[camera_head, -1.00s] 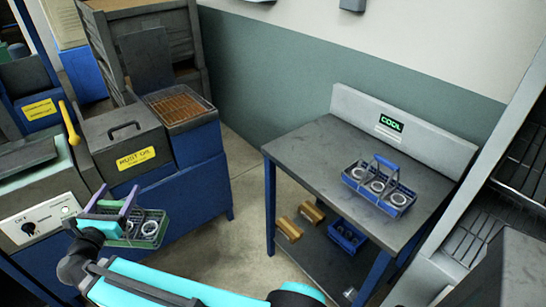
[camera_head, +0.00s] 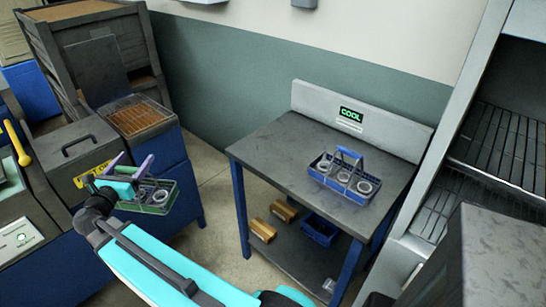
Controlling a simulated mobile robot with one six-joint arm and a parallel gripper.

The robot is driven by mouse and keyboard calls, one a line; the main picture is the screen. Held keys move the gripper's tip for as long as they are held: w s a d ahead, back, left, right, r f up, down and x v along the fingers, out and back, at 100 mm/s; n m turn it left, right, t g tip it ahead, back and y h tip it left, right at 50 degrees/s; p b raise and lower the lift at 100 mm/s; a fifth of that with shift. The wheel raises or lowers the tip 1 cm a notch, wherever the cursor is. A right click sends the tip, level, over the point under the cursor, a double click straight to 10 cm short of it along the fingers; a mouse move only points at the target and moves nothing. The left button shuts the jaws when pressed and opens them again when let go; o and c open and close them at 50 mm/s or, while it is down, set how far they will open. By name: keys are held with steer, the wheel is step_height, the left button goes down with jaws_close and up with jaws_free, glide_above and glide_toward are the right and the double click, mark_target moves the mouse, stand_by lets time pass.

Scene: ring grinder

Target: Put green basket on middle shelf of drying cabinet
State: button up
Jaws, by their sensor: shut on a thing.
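My gripper (camera_head: 122,178) is at the left of the head view, shut on the green basket (camera_head: 153,207). The basket hangs in the air in front of the blue bench and holds metal rings. My gripper partly covers its handle and left side. The drying cabinet (camera_head: 470,110) stands at the right edge, its front open. Wire shelves (camera_head: 500,140) show inside it at more than one height. The cabinet is cut off by the picture edge, and a dark grey panel (camera_head: 492,262) hides part of its lower front. The basket is well apart from the cabinet.
A grey table (camera_head: 275,150) with a COOL sign (camera_head: 351,115) stands between. A blue-handled basket of rings (camera_head: 342,174) sits on it. Its lower shelf holds wooden blocks (camera_head: 263,229) and a blue bin (camera_head: 320,229). The RUST OIL bench (camera_head: 178,160) is at left.

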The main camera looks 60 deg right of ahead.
steer(key=s+d+r+m+g, duration=0.15)
steer(key=s+d, duration=0.25)
steer(key=d, duration=0.6)
steer(key=s+d+r+m+g+h+b, duration=0.15)
steer(key=s+d, duration=0.35)
steer(key=d, duration=0.5)
steer(key=s+d+r+m+g+y, duration=0.1)
steer(key=s+d+r+g, duration=0.2)
steer(key=d, duration=0.8)
steer(key=s+d+r+m+g, duration=0.1)
steer(key=s+d+r+g, duration=0.1)
steer(key=s+d, duration=0.8)
steer(key=s+d+r+m+g+b, duration=0.1)
steer(key=s+d+r+m+g, duration=0.1)
steer(key=s+d, duration=0.8)
steer(key=s, duration=0.6)
steer(key=shift+s+d+r+g, duration=0.2)
steer(key=shift+r+g, duration=0.1)
steer(key=shift+g, duration=0.1)
steer(key=shift+f, duration=0.1)
step_height(320, 180, down, 6)
steer(key=shift+p, duration=0.3)
steer(key=shift+f, duration=0.1)
